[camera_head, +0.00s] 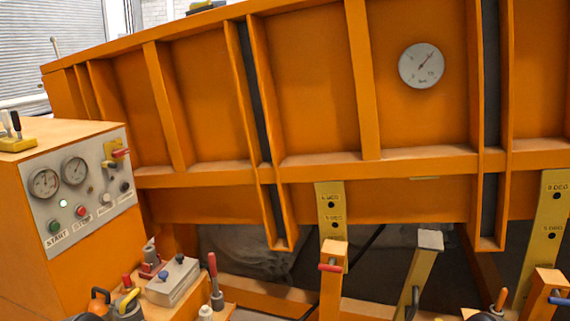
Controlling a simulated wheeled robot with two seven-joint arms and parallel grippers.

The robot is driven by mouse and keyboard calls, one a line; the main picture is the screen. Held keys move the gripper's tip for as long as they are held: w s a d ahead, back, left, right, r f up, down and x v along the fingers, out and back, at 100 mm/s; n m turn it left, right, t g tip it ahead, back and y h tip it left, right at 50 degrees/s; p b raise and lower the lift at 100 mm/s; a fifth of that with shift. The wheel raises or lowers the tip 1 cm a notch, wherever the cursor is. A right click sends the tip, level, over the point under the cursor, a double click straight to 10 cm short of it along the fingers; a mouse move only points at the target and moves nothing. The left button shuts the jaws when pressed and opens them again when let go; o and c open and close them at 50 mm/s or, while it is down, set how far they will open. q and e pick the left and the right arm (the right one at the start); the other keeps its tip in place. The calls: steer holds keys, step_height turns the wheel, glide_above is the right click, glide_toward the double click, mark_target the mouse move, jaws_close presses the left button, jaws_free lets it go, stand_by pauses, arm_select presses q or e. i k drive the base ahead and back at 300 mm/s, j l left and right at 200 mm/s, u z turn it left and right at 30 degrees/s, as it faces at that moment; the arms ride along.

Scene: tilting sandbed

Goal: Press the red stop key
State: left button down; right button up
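The red stop key (81,211) is a small round red button on the sloping grey panel (118,211) at the left. A STOP label lies just below it. The green start key (54,227) sits to its left above a START label. A white button (106,198) and a black button (124,187) are to its right. Nothing covers or touches the red key.
Two gauges (74,171) and a red-handled switch (117,154) are on the panel. A yellow lever box (17,143) stands on the cabinet. The tilted orange sandbed (310,105) fills the background. Tools and a grey box (172,281) lie below the panel. Space before the panel looks clear.

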mark_target(81, 211)
steer(key=i+u, duration=0.1)
steer(key=u, duration=0.45)
steer(key=i+l+u, duration=0.35)
steer(key=i+l, duration=0.15)
steer(key=i+l+u, duration=0.3)
steer(key=i+l, duration=0.25)
steer(key=l, duration=0.1)
